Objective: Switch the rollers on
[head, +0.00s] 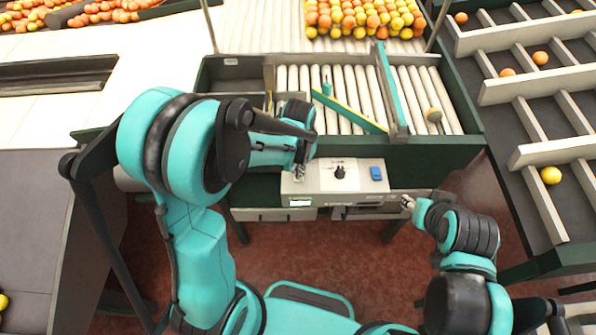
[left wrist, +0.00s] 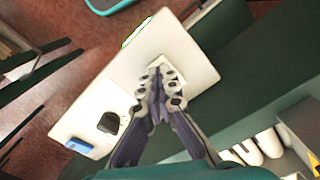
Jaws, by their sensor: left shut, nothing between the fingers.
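The white control box (head: 318,183) sits on the front of the roller table. It carries a black knob (head: 339,172), a blue button (head: 376,173) and a small green-lit display (head: 300,202). The knob (left wrist: 108,123) and blue button (left wrist: 79,146) also show in the left wrist view. My left gripper (head: 299,173) is shut and empty at the box's left part. In the left wrist view its fingertips (left wrist: 163,74) cover most of a pale plate on the panel; whether they touch it is unclear. The rollers (head: 345,75) lie behind. My right gripper (head: 408,202) is right of the box.
Many oranges and yellow fruit (head: 365,17) lie at the rollers' far end. A green and yellow bar (head: 350,110) crosses the rollers diagonally. Divided chutes (head: 530,90) with a few fruit stand at the right. The red floor (head: 310,250) in front is clear.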

